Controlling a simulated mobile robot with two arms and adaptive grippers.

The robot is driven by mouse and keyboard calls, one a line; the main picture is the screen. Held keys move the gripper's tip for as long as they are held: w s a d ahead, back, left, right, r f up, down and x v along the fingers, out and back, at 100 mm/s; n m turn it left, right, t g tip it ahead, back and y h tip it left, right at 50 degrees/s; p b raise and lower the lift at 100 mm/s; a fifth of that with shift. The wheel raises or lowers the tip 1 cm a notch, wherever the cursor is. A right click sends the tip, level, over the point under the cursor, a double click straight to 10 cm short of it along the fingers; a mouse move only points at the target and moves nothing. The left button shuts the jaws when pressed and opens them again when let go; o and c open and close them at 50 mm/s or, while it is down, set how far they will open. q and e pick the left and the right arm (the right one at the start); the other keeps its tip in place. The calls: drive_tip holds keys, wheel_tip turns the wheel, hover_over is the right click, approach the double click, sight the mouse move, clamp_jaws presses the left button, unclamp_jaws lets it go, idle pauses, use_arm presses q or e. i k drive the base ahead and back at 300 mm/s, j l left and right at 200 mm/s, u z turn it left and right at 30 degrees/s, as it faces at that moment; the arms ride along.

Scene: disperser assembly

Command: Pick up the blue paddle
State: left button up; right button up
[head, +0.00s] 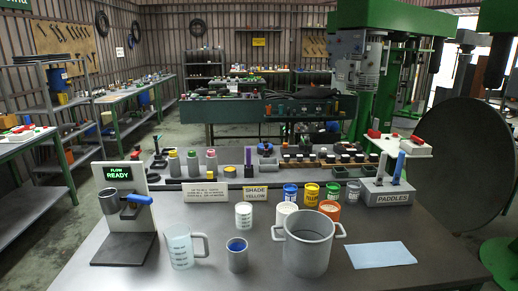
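The blue paddle (398,168) stands upright in a grey holder labelled PADDLES (388,197), at the right side of the table. Its blue upper part sticks up out of the holder; its lower end is hidden. A second, pale upright piece (381,167) stands just left of it in the same holder. Neither of my grippers is in the head view.
A grey two-handled pot (308,249), a clear jug (180,246), a grey cup (237,257) and a blue cloth (380,255) are at the front. Several coloured cans, including a yellow one (312,194), stand left of the holder. A flow stand (124,220) is at left.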

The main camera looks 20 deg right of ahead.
sight(398, 169)
drive_tip(key=k+z, duration=0.1)
drive_tip(key=z, duration=1.5)
